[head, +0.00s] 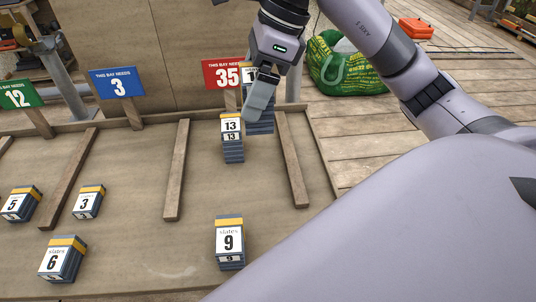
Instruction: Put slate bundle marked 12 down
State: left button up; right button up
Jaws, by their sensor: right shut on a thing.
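My right gripper (262,100) is shut on a slate bundle (250,75) with a yellow band and a white label. Only a "1" shows on that label; the gripper hides the rest. This bundle is in the bay by the red sign marked 35 (223,74), just behind the slate bundle marked 13 (232,147). Dark slate edges (262,124) show below the gripper. I cannot tell whether the held bundle rests on the board or touches the 13 bundle. My left gripper is out of view.
Wooden strips (177,170) divide the board into bays, with a blue sign marked 3 (118,83) and a green sign marked 12 (17,94). Bundles marked 5 (18,206), 3 (88,203), 6 (62,260) and 9 (230,241) stand nearer. A green bag (345,65) lies beyond.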

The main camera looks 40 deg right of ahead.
jog(key=shift+d+f, duration=0.1)
jog(key=shift+d, duration=0.1)
notch_tip(320, 180, down, 20)
jog(key=shift+w+r+b, duration=0.1)
jog(key=shift+r+b, duration=0.1)
jog(key=shift+b, duration=0.2)
jog(key=shift+f, duration=0.1)
jog(key=shift+f, duration=0.15)
jog(key=o, duration=1.2)
jog(key=v, duration=1.2)
